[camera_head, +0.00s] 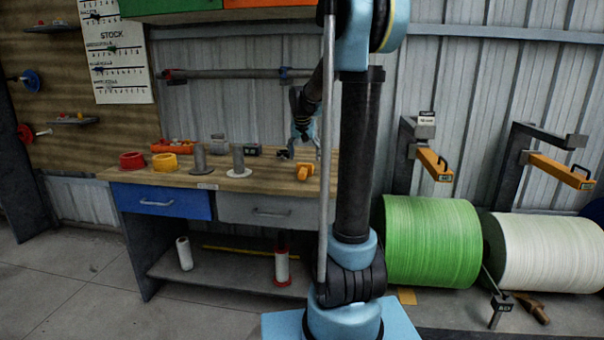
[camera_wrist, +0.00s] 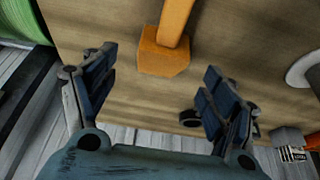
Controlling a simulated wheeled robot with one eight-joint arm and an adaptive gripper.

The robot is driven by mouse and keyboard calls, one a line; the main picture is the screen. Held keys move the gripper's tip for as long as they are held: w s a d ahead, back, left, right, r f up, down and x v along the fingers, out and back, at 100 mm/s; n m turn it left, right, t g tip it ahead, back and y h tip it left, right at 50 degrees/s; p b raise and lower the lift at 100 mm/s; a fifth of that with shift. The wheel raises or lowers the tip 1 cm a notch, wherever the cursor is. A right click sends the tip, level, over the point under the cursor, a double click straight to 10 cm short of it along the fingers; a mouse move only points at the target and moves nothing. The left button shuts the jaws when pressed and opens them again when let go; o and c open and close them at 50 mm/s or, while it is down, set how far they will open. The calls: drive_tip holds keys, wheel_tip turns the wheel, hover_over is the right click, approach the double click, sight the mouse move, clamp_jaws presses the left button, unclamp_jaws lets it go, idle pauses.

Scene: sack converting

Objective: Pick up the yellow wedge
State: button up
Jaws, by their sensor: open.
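An orange-yellow block with a bar running from it lies on the wooden bench, in the head view (camera_head: 305,172) and between and beyond my fingers in the wrist view (camera_wrist: 162,58). I cannot tell whether it is the wedge. A small yellow piece (camera_head: 406,296), partly hidden by my arm, lies in front of the green roll (camera_head: 432,242); its shape is unclear. My gripper (camera_head: 304,136) hangs over the back of the bench. In the wrist view its fingers (camera_wrist: 160,65) are spread with nothing between their pads.
A white roll (camera_head: 548,252) stands right of the green one. The corrugated wall is close behind the bench.

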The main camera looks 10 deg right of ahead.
sight(305, 164)
drive_tip(key=shift+a+x, duration=0.2)
drive_tip(key=shift+x, duration=2.95)
drive_tip(key=c, duration=1.3)
